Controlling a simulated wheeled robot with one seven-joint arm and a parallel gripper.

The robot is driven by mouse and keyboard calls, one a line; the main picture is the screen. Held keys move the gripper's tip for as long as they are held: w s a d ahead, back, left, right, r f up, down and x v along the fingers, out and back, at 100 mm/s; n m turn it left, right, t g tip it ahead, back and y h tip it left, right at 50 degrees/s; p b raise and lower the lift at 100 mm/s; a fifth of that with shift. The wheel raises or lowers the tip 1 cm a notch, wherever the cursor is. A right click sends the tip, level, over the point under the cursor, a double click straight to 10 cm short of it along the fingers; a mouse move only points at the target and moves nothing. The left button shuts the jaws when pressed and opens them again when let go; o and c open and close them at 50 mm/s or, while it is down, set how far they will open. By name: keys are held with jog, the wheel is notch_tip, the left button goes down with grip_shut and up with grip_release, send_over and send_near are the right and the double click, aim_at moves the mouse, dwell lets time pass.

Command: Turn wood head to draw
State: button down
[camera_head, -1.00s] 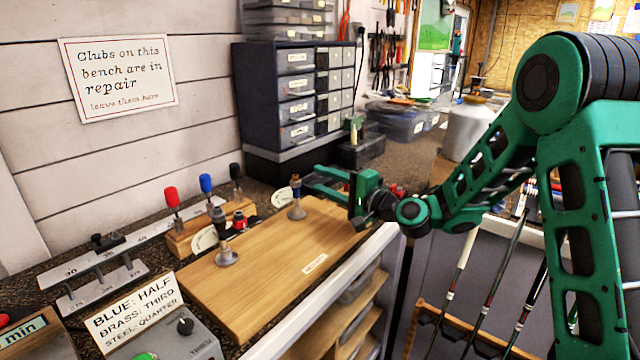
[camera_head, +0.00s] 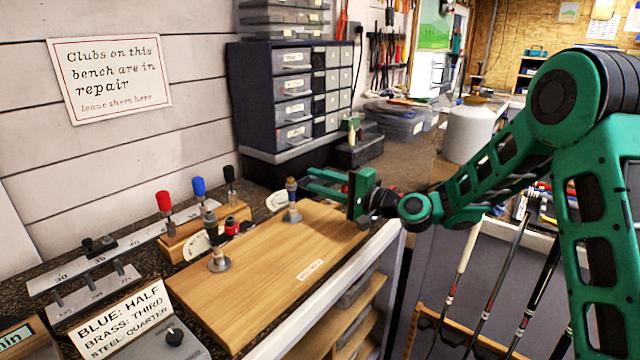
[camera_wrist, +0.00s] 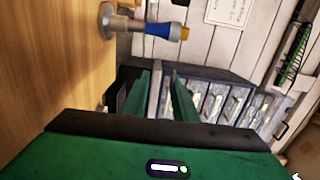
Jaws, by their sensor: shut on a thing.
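Two upright pegs stand on the wooden board. The far peg (camera_head: 291,200) has a blue band and a brass tip; it also shows in the wrist view (camera_wrist: 150,28), pointing sideways. The near peg (camera_head: 217,250) has a grey flange and a dark top. I cannot make out which part is the wood head. My gripper (camera_head: 312,181) is low over the far end of the board, its fingertips pointing left, just right of the far peg. In the wrist view its two fingers (camera_wrist: 159,78) are close together, apart from the far peg. What lies between them is unclear.
The board (camera_head: 260,285) ends at the bench's right edge. Red, blue and black-handled tools (camera_head: 199,190) stand in a wooden block behind it. A metal gauge rail (camera_head: 90,262) and a printed card (camera_head: 120,320) are at left. A drawer cabinet (camera_head: 290,100) stands behind.

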jog(key=c, duration=1.4)
grip_release()
jog(key=shift+f, duration=0.2)
jog(key=shift+r, duration=0.1)
jog(key=v, duration=1)
jog(key=shift+s+d, duration=0.15)
jog(key=shift+d, duration=0.25)
